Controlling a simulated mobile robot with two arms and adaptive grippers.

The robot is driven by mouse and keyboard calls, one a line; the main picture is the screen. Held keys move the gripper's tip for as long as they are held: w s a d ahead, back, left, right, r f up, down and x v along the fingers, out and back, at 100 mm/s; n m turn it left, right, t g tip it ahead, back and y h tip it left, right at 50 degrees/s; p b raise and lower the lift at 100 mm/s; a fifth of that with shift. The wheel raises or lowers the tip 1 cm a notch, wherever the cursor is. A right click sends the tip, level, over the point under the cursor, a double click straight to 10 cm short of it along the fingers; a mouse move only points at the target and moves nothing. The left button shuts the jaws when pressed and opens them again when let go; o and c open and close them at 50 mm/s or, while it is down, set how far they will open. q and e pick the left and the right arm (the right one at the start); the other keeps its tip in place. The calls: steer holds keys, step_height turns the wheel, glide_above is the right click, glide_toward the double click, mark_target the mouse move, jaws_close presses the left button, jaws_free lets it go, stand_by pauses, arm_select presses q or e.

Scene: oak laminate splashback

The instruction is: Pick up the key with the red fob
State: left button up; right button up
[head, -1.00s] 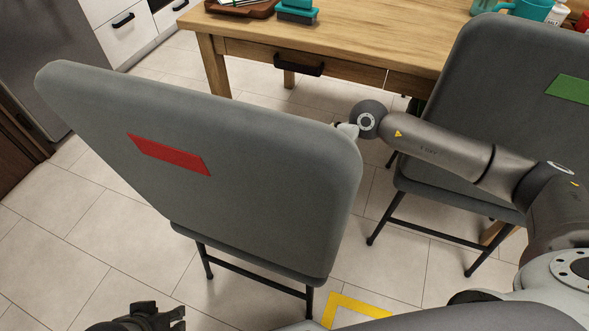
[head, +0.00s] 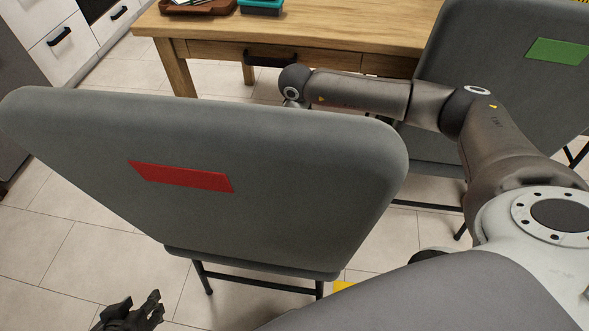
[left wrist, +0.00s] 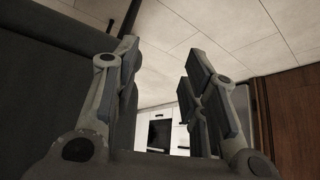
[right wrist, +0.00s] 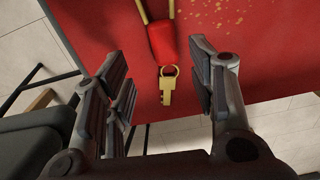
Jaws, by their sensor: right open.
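The key (right wrist: 168,86) is brass-coloured, with a red fob (right wrist: 161,42) above it, in the right wrist view. It lies on a red surface with gold specks (right wrist: 218,20). My right gripper (right wrist: 157,60) is open, its fingers to either side of the key and fob in the picture; I cannot tell how far above them. In the head view the near chair's back hides the key and my right gripper. My left gripper (head: 145,308) is low at the bottom left; in the left wrist view (left wrist: 160,58) its fingers are apart and empty.
The near grey chair (head: 300,150), with a red patch (head: 180,177), blocks the head view. A second chair (head: 480,45) with a green patch (head: 558,51) stands at right. A wooden table (head: 330,25) with a drawer is behind. Tiled floor is clear at left.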

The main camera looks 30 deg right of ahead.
steer(key=f, duration=0.1)
steer(key=f+b, duration=0.1)
steer(key=f, duration=0.2)
steer(key=shift+w+a+f, duration=0.1)
steer(key=shift+a+f, duration=0.2)
steer(key=shift+f, duration=0.3)
steer(key=c, duration=1.1)
arm_select(q)
steer(key=w+d+r+t+h, duration=0.1)
steer(key=w+d+r+t, duration=0.1)
steer(key=w, duration=0.4)
steer(key=shift+r+t, duration=0.8)
steer(key=shift+r, duration=0.15)
steer(key=shift+s, duration=0.1)
arm_select(e)
steer(key=shift+r, duration=0.15)
